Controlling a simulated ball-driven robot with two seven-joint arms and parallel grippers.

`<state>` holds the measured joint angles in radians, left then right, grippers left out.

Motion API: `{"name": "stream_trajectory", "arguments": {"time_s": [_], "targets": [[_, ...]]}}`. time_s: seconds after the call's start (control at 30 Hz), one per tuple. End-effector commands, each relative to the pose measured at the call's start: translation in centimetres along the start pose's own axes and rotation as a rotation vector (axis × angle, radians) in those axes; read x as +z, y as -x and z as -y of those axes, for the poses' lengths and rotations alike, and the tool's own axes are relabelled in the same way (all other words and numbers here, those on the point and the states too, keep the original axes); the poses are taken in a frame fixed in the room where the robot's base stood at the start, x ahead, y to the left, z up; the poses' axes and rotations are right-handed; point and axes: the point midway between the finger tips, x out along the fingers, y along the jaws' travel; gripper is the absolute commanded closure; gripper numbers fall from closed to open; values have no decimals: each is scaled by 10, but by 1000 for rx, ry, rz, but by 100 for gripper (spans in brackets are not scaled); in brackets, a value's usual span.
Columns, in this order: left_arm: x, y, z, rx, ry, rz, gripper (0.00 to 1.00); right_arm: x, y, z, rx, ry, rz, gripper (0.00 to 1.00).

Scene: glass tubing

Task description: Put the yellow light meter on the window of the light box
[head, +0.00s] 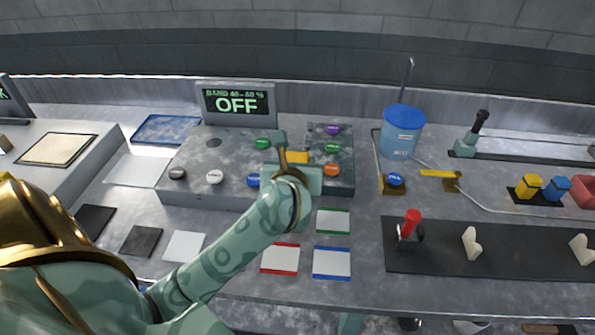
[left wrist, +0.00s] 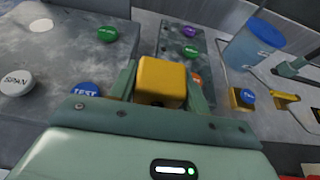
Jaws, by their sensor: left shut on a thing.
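My left gripper (head: 297,165) is over the grey button panel (head: 222,189), shut on the yellow light meter (head: 299,157). In the left wrist view the yellow light meter (left wrist: 162,80) shows as a small block between the two fingers. Its lower part is hidden by the gripper. The light box (head: 31,178) stands at the far left in the head view, with a pale cream window (head: 58,149) on its top; nothing lies on the window. My right gripper is not in view.
A display reading OFF (head: 237,103) stands behind the panel. A blue-lidded tub (head: 402,132) is to the right. Coloured buttons dot the panel. A blue tray (head: 165,129) and a white sheet (head: 137,170) lie between panel and light box. A red-handled lever (head: 411,224) stands at right.

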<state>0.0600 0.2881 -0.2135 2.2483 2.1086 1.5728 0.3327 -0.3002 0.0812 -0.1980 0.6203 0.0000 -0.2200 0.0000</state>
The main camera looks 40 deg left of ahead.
Motion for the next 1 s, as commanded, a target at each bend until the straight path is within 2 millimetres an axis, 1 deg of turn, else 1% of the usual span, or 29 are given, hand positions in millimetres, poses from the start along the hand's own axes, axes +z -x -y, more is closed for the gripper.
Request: {"name": "stream_trajectory", "arguments": {"time_s": [0.03, 0.1, 0.33, 0.47, 0.5, 0.53, 0.57, 0.87, 0.93, 1.0], "targets": [[-10, -4, 0, 1, -4, -2, 80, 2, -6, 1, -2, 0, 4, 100], [-14, -6, 0, 1, -2, -1, 80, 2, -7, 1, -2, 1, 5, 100], [-12, -5, 0, 0, 0, 2, 80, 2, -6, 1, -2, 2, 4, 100], [-16, -6, 0, 0, 0, 1, 80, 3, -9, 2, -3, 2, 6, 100], [-16, -6, 0, 0, 0, 0, 45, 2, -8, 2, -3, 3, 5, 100], [-15, -6, 0, 0, 0, 0, 36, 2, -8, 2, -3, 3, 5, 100], [-15, -6, 0, 0, 0, 0, 31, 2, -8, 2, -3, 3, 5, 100], [-13, -5, 0, 0, 1, 1, 31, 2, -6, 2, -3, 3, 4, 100], [-12, 0, 0, -2, 1, 0, 31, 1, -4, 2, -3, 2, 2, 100], [-12, 11, 0, -3, 1, -1, 31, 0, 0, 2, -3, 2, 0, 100]]}}
